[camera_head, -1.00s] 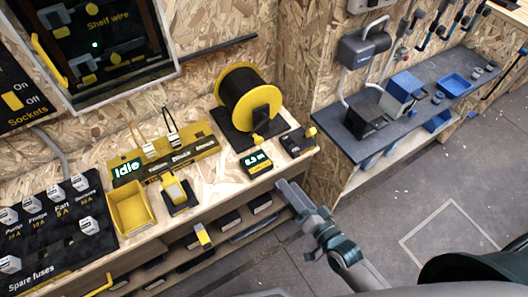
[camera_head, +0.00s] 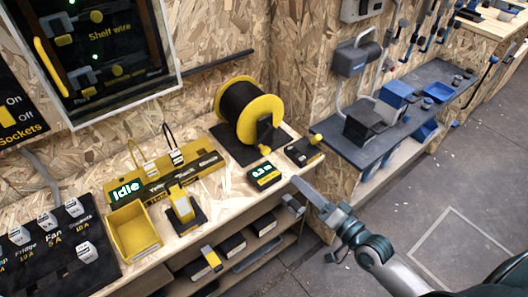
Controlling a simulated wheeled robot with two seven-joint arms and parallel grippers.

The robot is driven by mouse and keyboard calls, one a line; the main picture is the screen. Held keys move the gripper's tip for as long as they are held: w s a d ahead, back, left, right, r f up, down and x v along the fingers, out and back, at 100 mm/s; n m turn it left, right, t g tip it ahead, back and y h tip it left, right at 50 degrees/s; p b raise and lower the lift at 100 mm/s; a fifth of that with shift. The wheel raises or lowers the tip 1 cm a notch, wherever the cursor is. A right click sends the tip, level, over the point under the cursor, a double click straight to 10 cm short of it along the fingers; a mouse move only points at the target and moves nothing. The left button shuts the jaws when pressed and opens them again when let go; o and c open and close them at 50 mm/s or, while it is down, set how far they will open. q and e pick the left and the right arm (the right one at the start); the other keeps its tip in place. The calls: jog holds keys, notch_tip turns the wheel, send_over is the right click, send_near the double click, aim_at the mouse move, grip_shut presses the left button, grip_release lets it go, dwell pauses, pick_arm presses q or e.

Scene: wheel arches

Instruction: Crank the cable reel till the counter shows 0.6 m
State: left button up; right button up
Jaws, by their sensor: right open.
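The cable reel (camera_head: 243,108), a black drum with yellow flanges, stands on a dark base at the right end of the wooden bench. Its black crank arm (camera_head: 265,130) is on the near face, with a yellow knob (camera_head: 265,150) at the bottom. The counter (camera_head: 264,176) lies in front of the reel; its small green digits seem to read 0.3 m, but are blurred. My right gripper (camera_head: 297,194) is open and empty at the bench's front right edge, to the right of the counter and apart from the knob. My left gripper is out of view.
A dark box with a yellow knob (camera_head: 303,151) sits right of the counter. A grey side shelf (camera_head: 390,130) holds boxes at right.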

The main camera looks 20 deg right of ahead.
aim_at(268, 152)
jog(key=shift+w+a, duration=0.1)
jog(key=p+x, duration=0.2)
jog(key=x, duration=1.3)
jog(key=shift+w, duration=0.2)
jog(key=shift+x, duration=0.85)
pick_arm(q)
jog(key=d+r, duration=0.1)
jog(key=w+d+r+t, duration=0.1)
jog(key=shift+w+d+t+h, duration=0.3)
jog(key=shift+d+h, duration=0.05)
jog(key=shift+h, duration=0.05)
pick_arm(e)
jog(key=shift+a, duration=0.1)
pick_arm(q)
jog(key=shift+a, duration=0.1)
pick_arm(e)
jog(key=shift+c, duration=0.5)
